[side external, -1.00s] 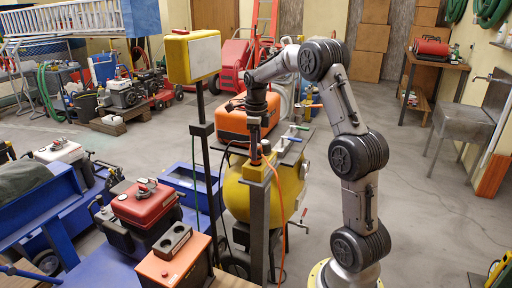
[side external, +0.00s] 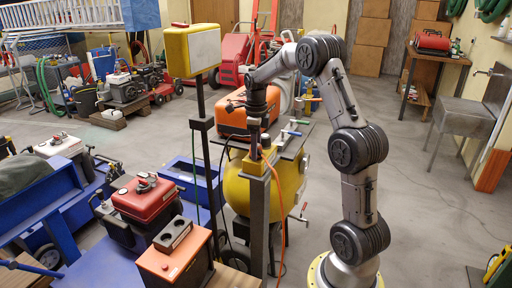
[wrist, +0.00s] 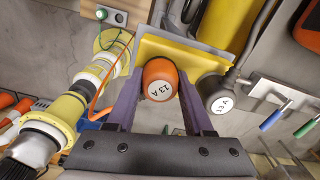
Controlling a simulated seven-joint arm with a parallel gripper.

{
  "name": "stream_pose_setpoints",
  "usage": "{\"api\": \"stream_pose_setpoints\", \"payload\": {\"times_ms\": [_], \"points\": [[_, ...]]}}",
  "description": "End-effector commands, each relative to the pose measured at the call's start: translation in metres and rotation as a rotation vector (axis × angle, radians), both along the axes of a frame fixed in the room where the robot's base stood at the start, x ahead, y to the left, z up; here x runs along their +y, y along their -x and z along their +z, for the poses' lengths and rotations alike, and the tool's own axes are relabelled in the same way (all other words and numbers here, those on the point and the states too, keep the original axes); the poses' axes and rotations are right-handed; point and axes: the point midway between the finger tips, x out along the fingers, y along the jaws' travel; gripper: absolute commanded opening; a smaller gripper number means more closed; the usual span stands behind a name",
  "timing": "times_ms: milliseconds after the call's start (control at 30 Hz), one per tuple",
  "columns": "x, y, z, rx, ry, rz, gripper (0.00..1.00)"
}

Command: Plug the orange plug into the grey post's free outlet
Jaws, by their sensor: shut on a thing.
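My gripper (wrist: 160,95) is shut on the orange plug (wrist: 159,80), whose round end marked 13 A faces the wrist camera. The plug is over or against the yellow head (wrist: 203,62) of the grey post; I cannot tell whether it is seated. A grey plug (wrist: 219,95), also marked 13 A, is at the right of the head. The free outlet is hidden from view. In the side view, my gripper (side external: 255,128) is just above the top of the grey post (side external: 258,215). An orange cord (side external: 281,225) hangs beside the post.
A yellow tank (side external: 237,190) stands close behind the post, with an orange machine (side external: 233,117) above it. A thin dark pole (side external: 205,150) carrying a yellow box (side external: 191,52) stands left. An orange box with two dark sockets (side external: 173,262) is at lower left. Open floor lies right.

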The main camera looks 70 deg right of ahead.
Motion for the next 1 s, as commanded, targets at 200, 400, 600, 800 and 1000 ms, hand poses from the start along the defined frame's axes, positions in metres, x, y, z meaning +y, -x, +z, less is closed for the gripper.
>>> {"api": "stream_pose_setpoints", "payload": {"times_ms": [200,400,600,800,1000], "points": [[0.000,0.000,-0.002,0.000,0.000,0.000,0.70],[0.000,0.000,-0.002,0.000,0.000,0.000,0.87],[0.000,0.000,-0.001,0.000,0.000,0.000,0.87],[-0.001,-0.001,0.018,-0.004,0.002,0.000,0.87],[-0.001,-0.001,0.061,-0.005,0.004,0.000,0.87]]}}
